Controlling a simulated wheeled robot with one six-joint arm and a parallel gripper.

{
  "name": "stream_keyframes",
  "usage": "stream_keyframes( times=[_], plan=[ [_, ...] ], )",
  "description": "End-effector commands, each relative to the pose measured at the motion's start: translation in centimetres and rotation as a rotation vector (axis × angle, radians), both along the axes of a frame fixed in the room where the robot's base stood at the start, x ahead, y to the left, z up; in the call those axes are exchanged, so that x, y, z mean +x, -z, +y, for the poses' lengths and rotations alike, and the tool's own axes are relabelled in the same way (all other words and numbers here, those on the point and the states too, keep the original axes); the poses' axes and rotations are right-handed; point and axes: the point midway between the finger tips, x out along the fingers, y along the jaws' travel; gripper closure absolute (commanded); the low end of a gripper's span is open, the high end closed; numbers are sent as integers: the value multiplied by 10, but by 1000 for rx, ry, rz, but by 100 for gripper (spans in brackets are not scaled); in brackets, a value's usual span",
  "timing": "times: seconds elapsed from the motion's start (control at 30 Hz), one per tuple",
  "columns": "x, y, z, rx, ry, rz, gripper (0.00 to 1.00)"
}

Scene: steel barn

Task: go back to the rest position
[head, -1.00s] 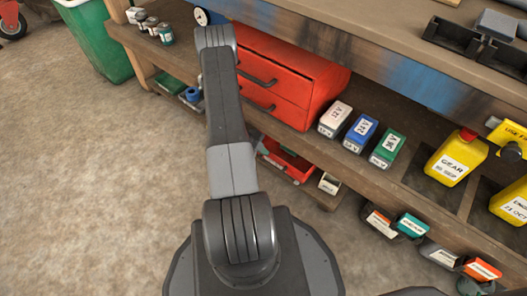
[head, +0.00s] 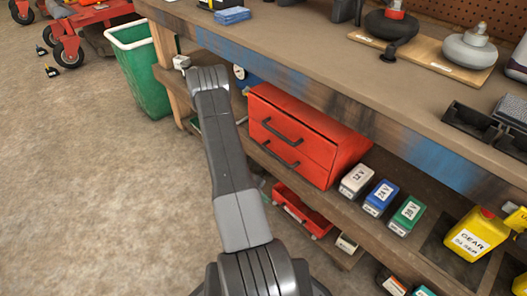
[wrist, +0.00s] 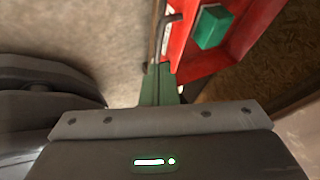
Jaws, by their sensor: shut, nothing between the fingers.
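My gripper (wrist: 160,82) shows in the wrist view as two short green fingers close together, with nothing between them. A red open box or drawer (wrist: 188,62) with a green block (wrist: 212,27) inside lies just beyond the fingertips. I cannot tell whether the fingers touch it.
A red drawer cabinet (head: 300,140) stands on the lower shelf right of my arm, with a low red tray (head: 300,212) below it. White, blue (head: 379,197) and green battery boxes and a yellow jug (head: 474,232) stand further right. A green bin (head: 140,70) stands back left.

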Motion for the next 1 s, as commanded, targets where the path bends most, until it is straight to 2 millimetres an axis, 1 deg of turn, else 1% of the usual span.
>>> stream_keyframes(
  times=[0.27, 0.37, 0.43, 0.8, 0.9, 1.0],
  plan=[
    [0, 2, -1, 0, 0, 0, 100],
    [0, 7, -5, 0, 2, 1, 100],
    [0, 15, -9, -1, 2, 1, 100],
    [1, 72, -52, -1, 5, 1, 100],
    [2, 85, -64, -1, 4, 0, 100],
    [10, 81, -75, -1, 1, -4, 100]
  ],
)
